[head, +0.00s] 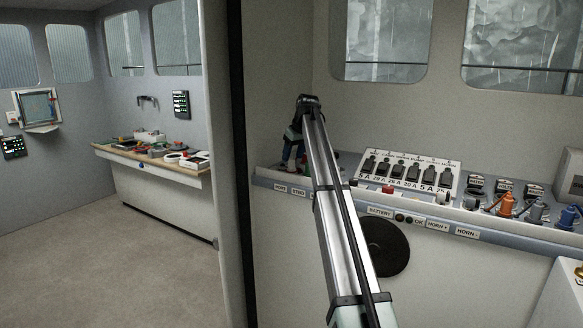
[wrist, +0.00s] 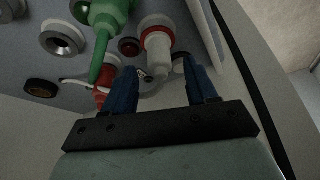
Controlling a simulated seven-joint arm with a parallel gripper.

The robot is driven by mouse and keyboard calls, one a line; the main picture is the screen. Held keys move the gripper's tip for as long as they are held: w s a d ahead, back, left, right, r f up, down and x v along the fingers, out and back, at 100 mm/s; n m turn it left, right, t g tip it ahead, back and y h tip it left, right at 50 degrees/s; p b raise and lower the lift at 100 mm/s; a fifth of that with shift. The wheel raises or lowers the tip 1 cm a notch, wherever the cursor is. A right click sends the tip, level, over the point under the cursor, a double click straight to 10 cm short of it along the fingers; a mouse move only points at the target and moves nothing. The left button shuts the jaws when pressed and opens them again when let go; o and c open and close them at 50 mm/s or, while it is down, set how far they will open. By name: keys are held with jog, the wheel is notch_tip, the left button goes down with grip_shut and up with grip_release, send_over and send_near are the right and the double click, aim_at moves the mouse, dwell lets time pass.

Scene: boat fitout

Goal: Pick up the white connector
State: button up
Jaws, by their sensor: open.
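The white connector (wrist: 157,48) shows in the wrist view at the upper middle, with a red ring around its wider end. My gripper (wrist: 159,72) is open, with its two blue fingers apart and the narrow end of the white connector in the gap ahead of them, not clasped. Whether a finger touches it I cannot tell. In the head view my gripper (head: 291,163) is low over the left end of the console, and I cannot make out the white connector there.
A green connector (wrist: 107,25) and a red one (wrist: 102,97) are close to the left finger. Empty round sockets (wrist: 62,40) lie further left.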

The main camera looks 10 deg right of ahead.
aim_at(291, 160)
jog(key=x, duration=0.3)
jog(key=shift+f, duration=0.25)
grip_shut()
